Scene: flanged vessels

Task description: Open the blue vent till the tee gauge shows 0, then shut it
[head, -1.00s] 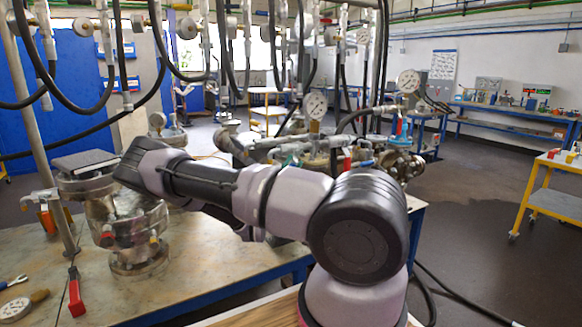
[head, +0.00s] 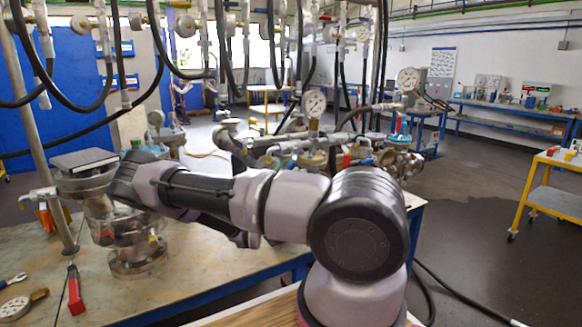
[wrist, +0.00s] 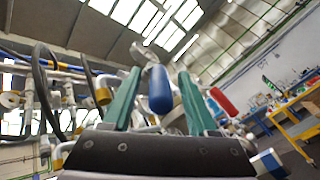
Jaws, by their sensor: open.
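In the wrist view my gripper (wrist: 159,76) is open, with one green finger on each side of a blue handle (wrist: 160,92). The handle appears between the fingers; I cannot tell whether either touches it. It looks like the blue vent's handle, but how far it is turned is unclear. In the head view my arm hides the gripper. A round dial gauge (head: 314,103) stands on the pipework behind my arm, and another gauge (head: 409,79) stands farther right. I cannot tell which is the tee gauge, and the needles are too small to read.
A red handle (wrist: 223,101) is close to the right finger in the wrist view. Black hoses hang over the pipework. A flanged vessel (head: 137,255) stands on the left bench, with a red-handled tool (head: 75,290) lying nearby.

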